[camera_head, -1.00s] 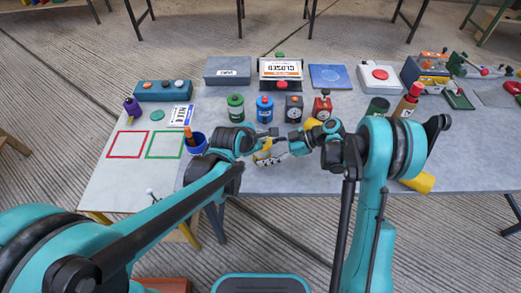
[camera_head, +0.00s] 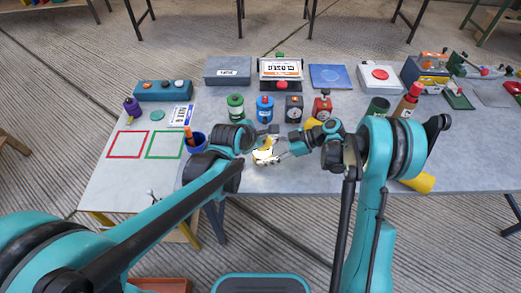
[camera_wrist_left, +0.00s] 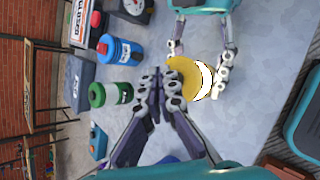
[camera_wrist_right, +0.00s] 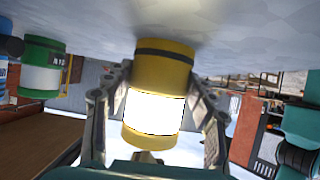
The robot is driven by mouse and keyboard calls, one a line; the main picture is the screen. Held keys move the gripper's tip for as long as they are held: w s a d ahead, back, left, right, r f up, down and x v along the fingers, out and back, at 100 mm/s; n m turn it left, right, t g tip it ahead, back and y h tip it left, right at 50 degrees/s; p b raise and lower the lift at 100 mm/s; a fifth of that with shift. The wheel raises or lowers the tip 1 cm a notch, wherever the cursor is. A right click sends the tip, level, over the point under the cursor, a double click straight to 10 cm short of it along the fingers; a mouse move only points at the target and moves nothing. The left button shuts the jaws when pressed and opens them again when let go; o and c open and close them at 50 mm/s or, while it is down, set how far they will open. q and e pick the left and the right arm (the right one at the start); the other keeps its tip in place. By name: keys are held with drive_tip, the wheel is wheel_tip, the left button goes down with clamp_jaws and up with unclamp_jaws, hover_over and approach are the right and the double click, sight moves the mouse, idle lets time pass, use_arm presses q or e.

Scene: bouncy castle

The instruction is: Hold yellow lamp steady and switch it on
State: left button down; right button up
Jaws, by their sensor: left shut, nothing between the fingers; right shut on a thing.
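The yellow lamp (camera_head: 262,158) is at the middle of the table's near part. Its middle band is bright white, as in the right wrist view (camera_wrist_right: 154,112), where a dark ring circles its yellow body. My right gripper (camera_head: 281,149) is shut on the lamp, with one finger on each side of it in the right wrist view (camera_wrist_right: 156,97). My left gripper (camera_head: 272,131) is shut and empty, just beyond the lamp. In the left wrist view its closed fingertips (camera_wrist_left: 151,78) are beside the lamp (camera_wrist_left: 184,76); whether they touch it is unclear.
Green (camera_head: 235,108), blue (camera_head: 265,108), black (camera_head: 294,108) and red (camera_head: 322,107) items stand in a row behind the lamp. A blue cup (camera_head: 195,143) is to the left. A yellow cylinder (camera_head: 419,183) lies at the near right edge. Red and green outlined squares leave free room at left.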

use_arm(q)
drive_tip(key=shift+r, duration=3)
use_arm(e)
drive_tip(key=o, duration=0.9)
drive_tip(key=shift+o, duration=0.2)
